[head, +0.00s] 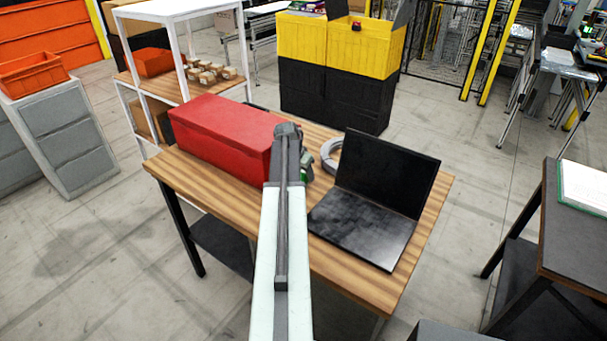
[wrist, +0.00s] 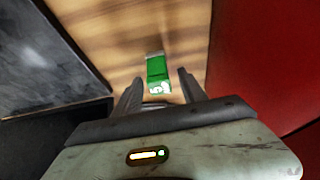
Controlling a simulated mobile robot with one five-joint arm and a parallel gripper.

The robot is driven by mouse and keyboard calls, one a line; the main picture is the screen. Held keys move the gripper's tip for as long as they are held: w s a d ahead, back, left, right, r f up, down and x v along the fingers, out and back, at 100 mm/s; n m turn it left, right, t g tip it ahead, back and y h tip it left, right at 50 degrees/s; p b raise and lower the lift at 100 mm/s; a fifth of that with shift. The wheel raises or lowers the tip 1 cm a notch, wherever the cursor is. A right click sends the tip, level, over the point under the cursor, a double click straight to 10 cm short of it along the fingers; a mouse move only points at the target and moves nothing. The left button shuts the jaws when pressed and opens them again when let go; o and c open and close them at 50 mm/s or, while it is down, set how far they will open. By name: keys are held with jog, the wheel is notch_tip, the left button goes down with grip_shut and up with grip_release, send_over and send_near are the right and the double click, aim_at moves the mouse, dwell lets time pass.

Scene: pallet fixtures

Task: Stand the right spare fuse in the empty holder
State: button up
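In the wrist view, my gripper (wrist: 158,76) is open above the wooden table. A small green block with a white marking (wrist: 157,69) shows between and just ahead of the fingertips, with a gap on each side. I cannot tell for sure whether it is a spare fuse or whether it stands or lies. In the head view, a bit of green (head: 304,175) shows beside my arm, between the red box and the laptop. My arm hides most of that spot. I cannot make out the empty holder or a second fuse in either view.
A red box (head: 222,135) stands on the wooden table (head: 375,285), left of my arm. An open black laptop (head: 385,180) stands to the right, with a grey ring (head: 331,157) behind it. The red box (wrist: 265,60) and laptop (wrist: 50,60) flank the gripper closely in the wrist view.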

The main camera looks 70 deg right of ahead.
jog(key=shift+r, duration=0.15)
jog(key=p+v, duration=1.1)
jog(key=v, duration=0.1)
jog(key=shift+r+p, duration=0.2)
jog(key=shift+p, duration=0.1)
jog(key=shift+o, duration=0.4)
jog(key=shift+f, duration=0.1)
jog(key=b, duration=0.5)
send_over(302, 173)
jog(key=a, duration=0.2)
notch_tip(302, 173, down, 5)
jog(key=shift+w+d+f+b, duration=0.15)
jog(key=shift+d+f+b, duration=0.05)
jog(key=shift+f+b, duration=0.85)
jog(key=b+x, duration=0.4)
jog(key=x, duration=0.1)
jog(key=shift+d+b, duration=0.25)
jog(key=shift+b, duration=0.15)
jog(key=shift+r, duration=0.1)
jog(key=shift+c, duration=0.3)
grip_shut()
